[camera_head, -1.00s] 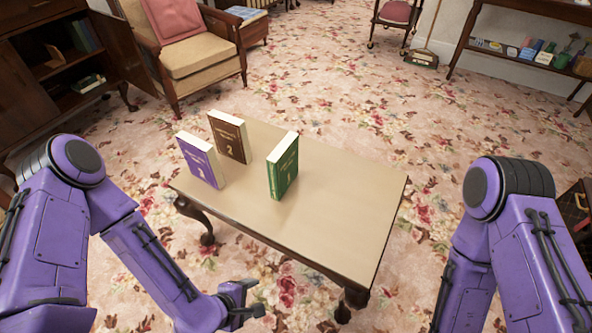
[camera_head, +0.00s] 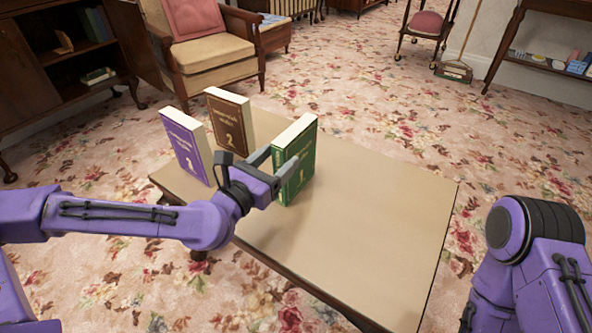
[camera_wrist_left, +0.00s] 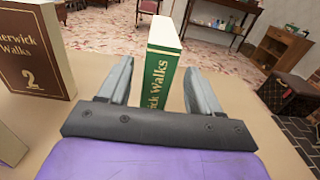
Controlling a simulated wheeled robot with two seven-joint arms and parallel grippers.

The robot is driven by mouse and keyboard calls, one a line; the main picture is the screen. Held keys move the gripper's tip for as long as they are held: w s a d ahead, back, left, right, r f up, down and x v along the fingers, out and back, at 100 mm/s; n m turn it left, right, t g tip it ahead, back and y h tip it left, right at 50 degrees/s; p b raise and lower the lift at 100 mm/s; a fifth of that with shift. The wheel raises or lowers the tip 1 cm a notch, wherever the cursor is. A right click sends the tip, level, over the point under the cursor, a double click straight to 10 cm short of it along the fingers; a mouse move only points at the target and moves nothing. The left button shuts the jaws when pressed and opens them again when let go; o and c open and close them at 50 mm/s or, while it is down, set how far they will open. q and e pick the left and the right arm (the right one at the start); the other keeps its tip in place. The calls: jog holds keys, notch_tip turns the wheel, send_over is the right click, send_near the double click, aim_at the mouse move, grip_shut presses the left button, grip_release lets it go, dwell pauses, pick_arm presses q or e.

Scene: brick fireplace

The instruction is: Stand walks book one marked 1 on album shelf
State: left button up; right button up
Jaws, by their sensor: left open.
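A dark wood cabinet (camera_head: 72,82) with open shelves holds some books. My right gripper is out of view.
An armchair (camera_head: 205,60) stands behind the table, beside the cabinet. A wall table (camera_head: 530,60) with small items is at the far right. The table's right half is bare, and floral carpet around it is largely open.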

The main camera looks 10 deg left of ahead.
aim_at(290, 147)
pick_arm(q)
jog(key=b+x, duration=0.1)
jog(key=x, duration=0.4)
jog(key=shift+w+f, duration=0.15)
jog(key=shift+w, duration=0.15)
grip_shut()
dwell(1.0)
